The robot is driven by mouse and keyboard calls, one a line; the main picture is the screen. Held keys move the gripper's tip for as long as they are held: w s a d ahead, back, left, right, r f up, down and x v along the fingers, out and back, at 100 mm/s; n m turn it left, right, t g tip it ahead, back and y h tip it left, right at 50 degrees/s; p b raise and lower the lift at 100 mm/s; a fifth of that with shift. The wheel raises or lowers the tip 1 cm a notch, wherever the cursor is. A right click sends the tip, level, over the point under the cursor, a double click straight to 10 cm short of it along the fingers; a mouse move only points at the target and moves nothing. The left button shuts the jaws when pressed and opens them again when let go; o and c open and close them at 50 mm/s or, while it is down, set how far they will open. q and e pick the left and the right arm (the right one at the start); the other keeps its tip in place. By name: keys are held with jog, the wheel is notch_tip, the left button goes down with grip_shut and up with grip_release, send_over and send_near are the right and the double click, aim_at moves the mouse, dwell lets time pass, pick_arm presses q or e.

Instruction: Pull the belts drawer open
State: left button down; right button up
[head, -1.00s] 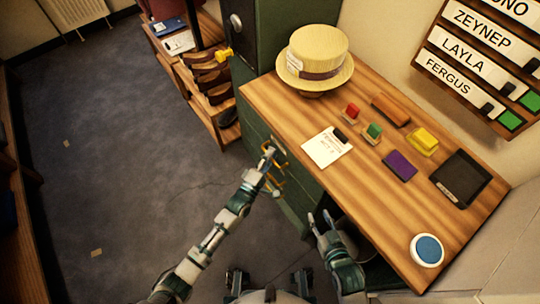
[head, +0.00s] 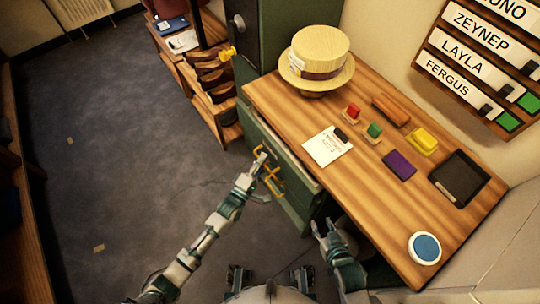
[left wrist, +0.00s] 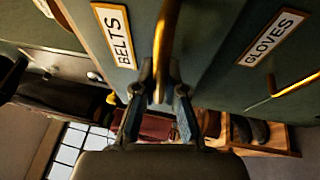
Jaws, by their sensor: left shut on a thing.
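The green belts drawer (head: 288,178) is part of the cabinet under the wooden table and stands pulled out a little, with a pale upper edge showing. Its label reads BELTS (left wrist: 114,32) in the left wrist view. A brass bar handle (left wrist: 166,40) runs down between my gripper's fingers. My left gripper (head: 262,160) is shut on that handle; it also shows in the left wrist view (left wrist: 160,88). The inside of the drawer is hardly visible. My right gripper (head: 322,226) is open and empty, beside the table's front edge.
A GLOVES drawer label (left wrist: 273,38) and its brass handle (left wrist: 297,85) are beside the belts drawer. On the table are a straw hat (head: 318,52), a paper note (head: 326,147), coloured blocks and a blue button (head: 426,248). The floor left of the drawer is clear.

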pick_arm(q)
jog(key=s+a+p, duration=0.2)
jog(key=s+a, duration=1.1)
jog(key=a, duration=0.4)
jog(key=shift+a+f+p, duration=0.35)
jog(key=shift+a, duration=0.05)
pick_arm(e)
jog(key=s+d+f+g+h, duration=0.1)
jog(key=s+d+f+g, duration=0.2)
jog(key=s+g, duration=0.3)
jog(key=s, duration=0.3)
jog(key=shift+s+d+f+h, duration=0.2)
jog(key=shift+h, duration=0.1)
pick_arm(q)
jog(key=shift+s, duration=0.1)
jog(key=c, duration=1.2)
grip_release()
jog(key=shift+r, duration=0.15)
pick_arm(e)
jog(key=shift+w, duration=0.1)
jog(key=shift+a, duration=0.1)
pick_arm(q)
jog(key=v, duration=1.2)
